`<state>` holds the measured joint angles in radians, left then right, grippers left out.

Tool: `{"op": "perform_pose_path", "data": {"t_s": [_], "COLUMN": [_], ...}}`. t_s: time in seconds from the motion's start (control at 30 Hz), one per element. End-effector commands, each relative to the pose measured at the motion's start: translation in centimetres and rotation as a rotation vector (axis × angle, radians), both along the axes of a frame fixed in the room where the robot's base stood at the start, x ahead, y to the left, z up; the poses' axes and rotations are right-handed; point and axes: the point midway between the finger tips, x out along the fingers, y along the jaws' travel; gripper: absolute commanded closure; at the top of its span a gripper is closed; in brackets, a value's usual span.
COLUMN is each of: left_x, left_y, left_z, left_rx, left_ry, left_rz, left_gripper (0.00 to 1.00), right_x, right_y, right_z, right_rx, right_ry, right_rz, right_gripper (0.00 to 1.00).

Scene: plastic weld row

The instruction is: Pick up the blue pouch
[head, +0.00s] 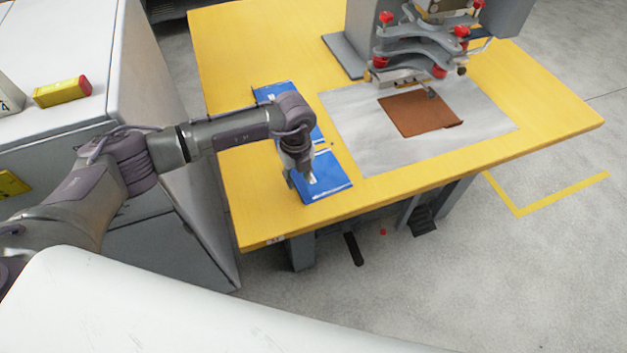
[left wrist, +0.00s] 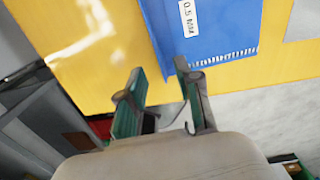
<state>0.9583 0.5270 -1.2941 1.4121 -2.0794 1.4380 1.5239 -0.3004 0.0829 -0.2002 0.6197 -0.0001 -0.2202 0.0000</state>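A blue pouch (head: 332,178) with white markings lies flat on the yellow table near its front left edge. A second blue item (head: 270,92) lies just behind it, partly hidden by my left arm. My left gripper (head: 302,176) points down over the left part of the front pouch. In the left wrist view, my left gripper (left wrist: 160,70) is open, its two fingers apart with nothing held between them. A blue pouch (left wrist: 208,30) with a white "0.5 MM" label shows beyond the fingertips, its corner near the right finger. My right gripper is not in view.
The yellow table (head: 226,55) carries a grey sheet (head: 365,150) with a brown square (head: 415,113) under a grey machine (head: 425,50) with red knobs. A grey cabinet (head: 160,75) stands left of the table. A yellow and red block (head: 62,92) lies on the cabinet.

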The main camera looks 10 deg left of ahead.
Motion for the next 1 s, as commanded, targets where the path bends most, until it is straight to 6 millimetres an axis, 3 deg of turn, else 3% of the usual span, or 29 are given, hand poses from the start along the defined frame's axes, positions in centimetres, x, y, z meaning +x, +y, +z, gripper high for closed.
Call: {"op": "perform_pose_path", "data": {"t_s": [0.33,0.6,0.8,1.0], "left_x": [-0.1,-0.1,-0.1,-0.1], "left_y": [0.1,0.1,0.1,0.1], "left_z": [-4.9,-4.9,-4.9,-4.9], "left_rx": [-0.001,-0.001,-0.001,-0.001], "left_ry": [0.001,0.001,0.001,0.001], "left_rz": [0.0,-0.001,-0.001,-0.001], "left_gripper": [0.66,0.66,0.98,1.0], "right_x": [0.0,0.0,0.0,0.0], "right_y": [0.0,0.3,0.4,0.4], "right_z": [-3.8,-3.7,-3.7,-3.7], "right_rx": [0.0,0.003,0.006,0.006], "right_ry": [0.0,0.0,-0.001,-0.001], "right_rz": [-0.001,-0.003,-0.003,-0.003], "right_gripper": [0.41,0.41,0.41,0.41]}}
